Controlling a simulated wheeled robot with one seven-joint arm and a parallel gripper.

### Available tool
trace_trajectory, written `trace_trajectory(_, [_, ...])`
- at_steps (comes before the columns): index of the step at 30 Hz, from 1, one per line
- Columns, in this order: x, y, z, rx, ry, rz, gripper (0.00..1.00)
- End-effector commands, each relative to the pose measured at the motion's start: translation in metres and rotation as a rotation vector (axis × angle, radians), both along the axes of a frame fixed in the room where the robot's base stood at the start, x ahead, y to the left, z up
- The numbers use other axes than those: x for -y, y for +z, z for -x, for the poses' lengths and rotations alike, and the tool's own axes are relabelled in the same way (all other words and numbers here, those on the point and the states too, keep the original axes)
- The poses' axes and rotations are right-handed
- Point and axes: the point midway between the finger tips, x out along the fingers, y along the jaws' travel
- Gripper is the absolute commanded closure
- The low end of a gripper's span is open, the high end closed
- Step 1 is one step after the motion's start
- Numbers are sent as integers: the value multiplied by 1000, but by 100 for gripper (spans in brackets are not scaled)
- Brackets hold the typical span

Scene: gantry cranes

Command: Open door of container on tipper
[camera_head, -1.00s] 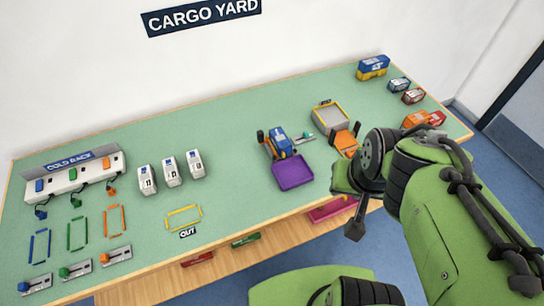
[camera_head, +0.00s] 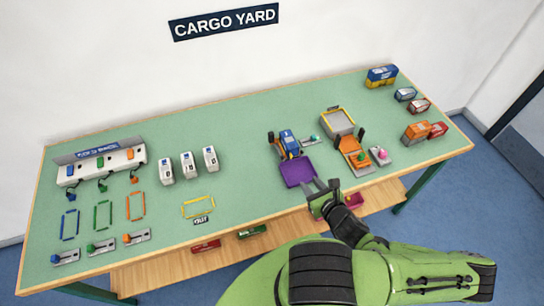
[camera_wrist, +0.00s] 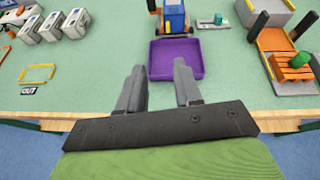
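A blue container (camera_head: 289,141) stands between dark and orange supports, apparently the tipper, right of the table's middle. A purple tray (camera_head: 297,171) lies in front of it. In the wrist view the blue container (camera_wrist: 174,14) is cut off by the top edge, and the purple tray (camera_wrist: 175,60) is below it. I cannot make out the container's door. My gripper (camera_head: 324,186) is near the table's front edge, just right of the purple tray. In the wrist view my gripper (camera_wrist: 158,72) is open and empty, its fingers pointing toward the tray and container.
An orange device (camera_head: 352,152) with a grey tray (camera_head: 338,122) stands to the right. A lever plate with a green knob (camera_head: 315,138) is beside the blue container. White containers (camera_head: 188,165) and a yellow outline (camera_head: 198,206) are left. Open table lies between these and the tray.

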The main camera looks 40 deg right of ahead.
Motion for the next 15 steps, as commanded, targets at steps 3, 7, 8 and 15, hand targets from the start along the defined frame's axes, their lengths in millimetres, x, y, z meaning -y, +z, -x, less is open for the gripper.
trace_trajectory(3, [11, 3, 3, 39, -110, -62, 66])
trace_trajectory(7, [14, -5, -4, 39, -114, -62, 66])
trace_trajectory(8, [15, -8, -9, 40, -111, -62, 66])
trace_trajectory(15, [24, -27, -42, 38, -106, -58, 66])
